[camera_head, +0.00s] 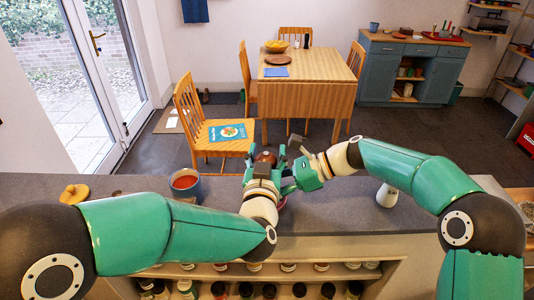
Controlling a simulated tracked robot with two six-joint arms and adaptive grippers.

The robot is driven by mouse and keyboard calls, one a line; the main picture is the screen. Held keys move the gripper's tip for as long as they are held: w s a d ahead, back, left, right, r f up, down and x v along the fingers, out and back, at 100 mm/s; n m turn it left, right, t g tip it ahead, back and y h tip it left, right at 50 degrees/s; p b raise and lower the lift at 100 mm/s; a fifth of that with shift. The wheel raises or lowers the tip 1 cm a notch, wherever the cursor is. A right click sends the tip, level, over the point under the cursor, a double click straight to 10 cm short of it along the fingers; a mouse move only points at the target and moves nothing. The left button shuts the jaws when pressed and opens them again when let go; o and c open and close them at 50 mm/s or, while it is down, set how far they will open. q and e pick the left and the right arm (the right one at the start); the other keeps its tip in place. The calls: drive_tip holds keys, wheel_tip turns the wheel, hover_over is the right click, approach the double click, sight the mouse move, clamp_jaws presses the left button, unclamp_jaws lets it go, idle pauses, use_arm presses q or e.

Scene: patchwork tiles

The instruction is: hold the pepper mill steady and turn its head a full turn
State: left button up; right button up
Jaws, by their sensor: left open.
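A brown rounded thing, which looks like the head of the pepper mill (266,157), shows just beyond my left gripper over the grey counter. Its body is hidden behind the gripper. My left gripper (264,162) is open, with its fingers on either side of the brown head; I cannot tell whether they touch it. My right gripper (293,166) is just to the right of the mill, pointing left. Its fingers overlap the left gripper in the view, and I cannot tell how far apart they are.
On the grey counter (335,215) stand a blue mug (185,184) with red contents, a yellow wooden knobbed thing (74,194) at left and a white bottle (386,195) at right. Shelves with jars are below. A table (310,97) and chairs stand beyond.

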use_arm(q)
drive_tip(key=shift+c, duration=0.3)
drive_tip(key=c, duration=0.9)
drive_tip(key=shift+s, duration=0.1)
clamp_jaws()
